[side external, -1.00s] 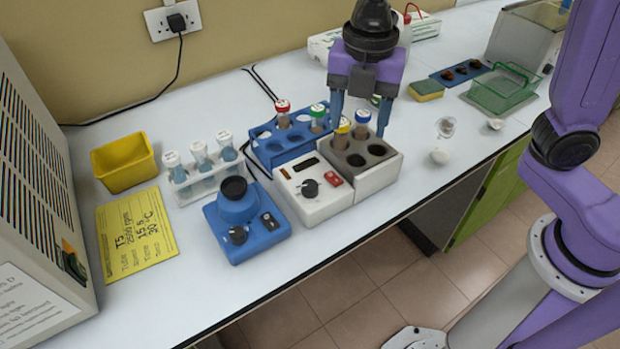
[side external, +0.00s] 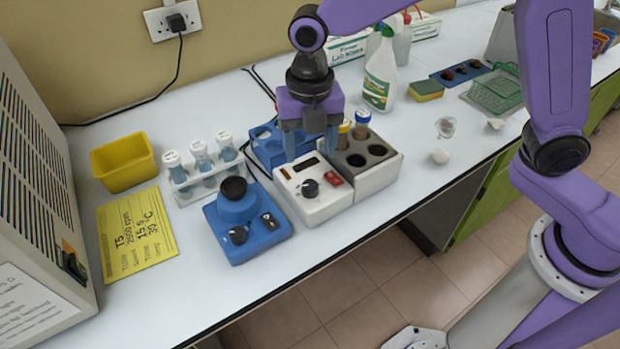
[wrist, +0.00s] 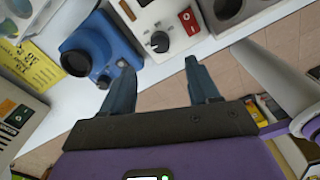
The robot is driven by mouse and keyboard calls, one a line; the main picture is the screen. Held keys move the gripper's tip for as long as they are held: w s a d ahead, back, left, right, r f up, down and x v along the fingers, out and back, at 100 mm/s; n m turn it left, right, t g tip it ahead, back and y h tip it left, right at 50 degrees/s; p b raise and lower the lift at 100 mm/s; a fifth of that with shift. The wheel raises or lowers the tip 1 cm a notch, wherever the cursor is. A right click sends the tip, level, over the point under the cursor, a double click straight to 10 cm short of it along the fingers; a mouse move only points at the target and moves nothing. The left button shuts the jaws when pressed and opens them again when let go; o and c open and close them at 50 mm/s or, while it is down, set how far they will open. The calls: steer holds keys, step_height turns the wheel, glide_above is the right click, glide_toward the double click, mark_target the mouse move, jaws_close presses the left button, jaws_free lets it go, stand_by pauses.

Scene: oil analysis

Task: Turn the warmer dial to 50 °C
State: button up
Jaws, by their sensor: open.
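The warmer is a white box (side external: 322,209) with a grey tube block on its right side. Its black dial (side external: 310,188) is on the top panel, near a dark display and a red switch (side external: 333,180). The dial also shows in the wrist view (wrist: 159,42), with a pointer mark too small to read. My gripper (side external: 310,155) is open and empty, fingers pointing down, above the back of the warmer panel. In the wrist view my gripper (wrist: 159,68) has its fingertips spread, with the dial between and beyond them. The fingers look apart from the dial.
A blue mixer (side external: 245,225) with its own black knob stands just left of the warmer. Capped tubes stand in the grey block (side external: 392,160) and the white rack (side external: 198,180). A blue rack (side external: 264,150) is behind, partly hidden. A yellow note (side external: 135,235) lies left.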

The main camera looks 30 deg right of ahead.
mark_target(310, 184)
step_height(310, 184, down, 9)
steer(key=shift+f, duration=0.1)
stand_by(0.3)
steer(key=c, duration=1)
